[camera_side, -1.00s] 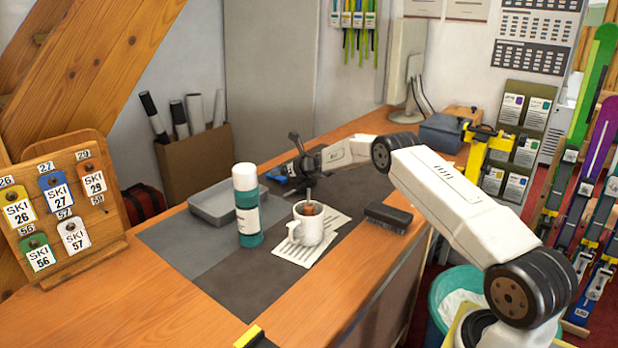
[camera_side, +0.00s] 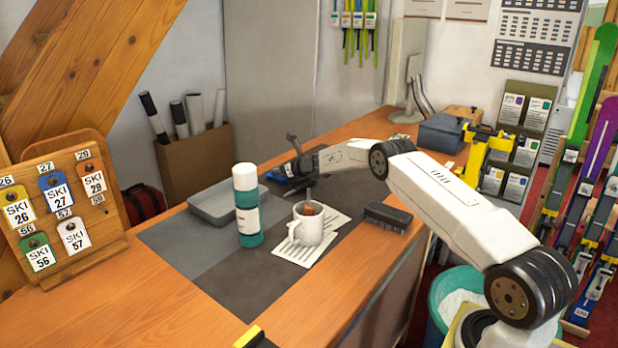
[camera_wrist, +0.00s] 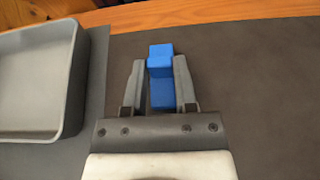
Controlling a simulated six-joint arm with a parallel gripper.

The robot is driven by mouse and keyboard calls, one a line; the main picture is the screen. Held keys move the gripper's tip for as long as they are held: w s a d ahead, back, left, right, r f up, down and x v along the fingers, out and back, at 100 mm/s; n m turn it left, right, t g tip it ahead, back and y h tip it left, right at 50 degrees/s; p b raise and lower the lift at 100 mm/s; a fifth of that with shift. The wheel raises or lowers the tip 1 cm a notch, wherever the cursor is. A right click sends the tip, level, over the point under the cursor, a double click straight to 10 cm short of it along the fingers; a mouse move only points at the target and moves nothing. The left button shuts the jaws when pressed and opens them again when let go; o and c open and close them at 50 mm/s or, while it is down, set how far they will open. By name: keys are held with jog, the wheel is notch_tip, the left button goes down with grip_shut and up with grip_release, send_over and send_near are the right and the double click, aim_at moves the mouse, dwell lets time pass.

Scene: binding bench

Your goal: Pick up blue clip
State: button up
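The blue clip (camera_wrist: 161,78) is a small stepped blue block on the dark mat. In the wrist view it stands between the two fingers of my gripper (camera_wrist: 160,72), and its far end reaches past the fingertips. The fingers lie close along both its sides; I cannot tell whether they press on it. In the side view my gripper (camera_side: 292,168) is low over the far part of the mat, beside the grey tray. Only a little blue shows there around the dark gripper, which mostly hides the clip.
The grey tray (camera_side: 205,217) is just left of my gripper. A dark brush (camera_side: 388,217) lies to the right. The near mat (camera_side: 240,290) is clear.

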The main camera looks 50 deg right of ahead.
aim_at(282, 178)
grip_shut()
jog(key=shift+r, duration=0.1)
jog(key=shift+r, duration=1.3)
jog(key=shift+s+a+r, duration=0.2)
jog(key=shift+s+r, duration=0.35)
jog(key=shift+r, duration=0.3)
jog(key=s+a+r, duration=0.4)
jog(key=s+r, duration=0.4)
jog(key=s, duration=0.4)
jog(key=shift+a+r, duration=0.15)
jog(key=shift+r, duration=0.1)
